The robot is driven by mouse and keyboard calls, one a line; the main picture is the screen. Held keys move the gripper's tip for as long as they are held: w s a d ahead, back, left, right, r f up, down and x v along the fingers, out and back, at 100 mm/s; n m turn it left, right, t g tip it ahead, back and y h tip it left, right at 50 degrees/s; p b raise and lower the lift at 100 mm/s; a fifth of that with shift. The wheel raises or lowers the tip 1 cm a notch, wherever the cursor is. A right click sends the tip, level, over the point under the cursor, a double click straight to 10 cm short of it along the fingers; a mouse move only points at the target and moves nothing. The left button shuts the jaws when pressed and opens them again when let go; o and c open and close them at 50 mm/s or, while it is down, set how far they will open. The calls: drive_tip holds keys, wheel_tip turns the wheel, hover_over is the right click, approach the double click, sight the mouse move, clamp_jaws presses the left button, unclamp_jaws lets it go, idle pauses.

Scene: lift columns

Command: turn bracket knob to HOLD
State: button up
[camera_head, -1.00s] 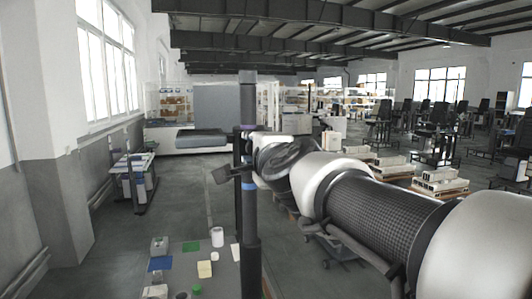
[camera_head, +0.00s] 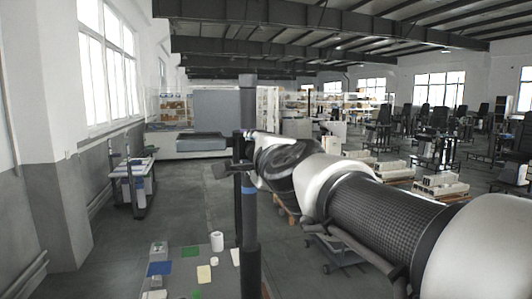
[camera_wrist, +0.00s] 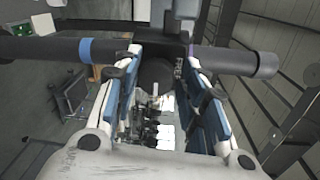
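The dark column (camera_head: 249,235) stands upright in front of me, with a blue band and a purple band. A dark bracket (camera_head: 222,170) juts left from it in the head view. In the wrist view the column (camera_wrist: 50,48) crosses the top, and the bracket block (camera_wrist: 162,22) sits on it between the bands. A dark rounded part (camera_wrist: 156,72), perhaps the knob, shows between the fingers; no HOLD mark is readable. My gripper (camera_wrist: 160,68) is open, its blue-padded fingers on either side of that part. Contact cannot be told. The head view shows my gripper (camera_head: 248,152) at the column.
A table (camera_head: 222,268) with a white cylinder (camera_head: 217,241) and coloured cards stands low beside the column. A cart (camera_head: 132,180) stands by the left wall. Pallets with boxes (camera_head: 440,187) are at the right. Open floor lies at the left.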

drive_tip(key=shift+o, duration=0.9)
